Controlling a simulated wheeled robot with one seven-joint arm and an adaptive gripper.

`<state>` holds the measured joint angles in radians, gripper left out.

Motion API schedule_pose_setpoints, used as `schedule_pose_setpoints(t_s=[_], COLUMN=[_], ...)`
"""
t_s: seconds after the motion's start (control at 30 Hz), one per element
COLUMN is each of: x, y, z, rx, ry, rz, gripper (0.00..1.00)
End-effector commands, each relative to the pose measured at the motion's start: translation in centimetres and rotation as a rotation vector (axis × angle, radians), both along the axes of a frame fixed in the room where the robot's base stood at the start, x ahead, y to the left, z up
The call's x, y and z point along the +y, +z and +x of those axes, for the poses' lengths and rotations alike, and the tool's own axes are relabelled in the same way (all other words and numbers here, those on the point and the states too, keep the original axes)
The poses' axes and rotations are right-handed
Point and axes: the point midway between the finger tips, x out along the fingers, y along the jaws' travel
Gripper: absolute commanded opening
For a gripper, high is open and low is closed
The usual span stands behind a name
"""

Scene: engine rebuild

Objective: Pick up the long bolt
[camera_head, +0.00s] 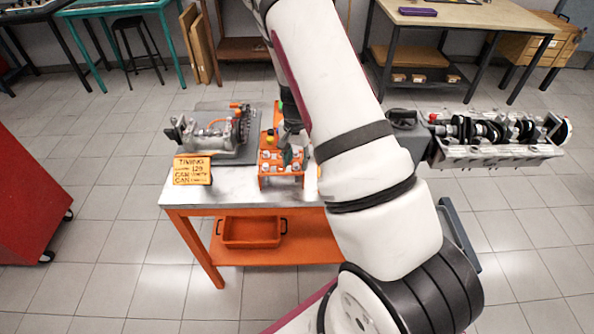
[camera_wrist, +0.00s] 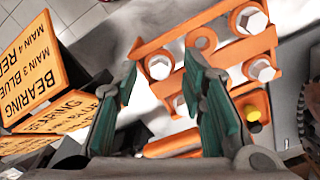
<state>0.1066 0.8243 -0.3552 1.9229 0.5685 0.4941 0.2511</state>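Several hex-headed bolts stand in an orange rack (camera_head: 264,183), which also fills the upper part of the wrist view (camera_wrist: 285,93). Only their heads show, so I cannot tell the long bolt by its length. One bolt head (camera_wrist: 159,66) appears between my fingertips; others are at the upper right (camera_wrist: 251,18), the right (camera_wrist: 261,69) and lower (camera_wrist: 180,105), partly hidden by a finger. My gripper (camera_wrist: 162,64) is open, with its teal fingers apart and nothing held. In the head view my gripper (camera_head: 290,150) is over the rack, partly hidden by my arm.
Yellow-orange label signs (camera_head: 193,170) stand at the table's left and show in the wrist view (camera_wrist: 40,62). A grey mat (camera_head: 220,107) with an engine assembly lies behind left. An engine block with a crankshaft (camera_head: 490,152) is at right. An orange bin (camera_head: 251,232) sits below.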

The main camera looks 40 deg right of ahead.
Motion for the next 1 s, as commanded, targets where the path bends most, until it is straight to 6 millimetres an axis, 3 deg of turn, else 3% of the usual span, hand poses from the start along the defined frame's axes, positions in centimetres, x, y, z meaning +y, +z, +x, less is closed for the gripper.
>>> schedule_pose_setpoints(t_s=[0.13,0.3,0.73,1.0], x=[0.0,0.0,0.0,0.0], y=[0.0,0.0,0.5,4.7], z=[0.0,0.0,0.1,0.3], rx=[0.000,0.000,-0.001,-0.005], ry=[0.000,0.000,0.000,0.001], rz=[0.000,0.000,0.000,-0.001], gripper=[0.38,0.00,0.00,0.00])
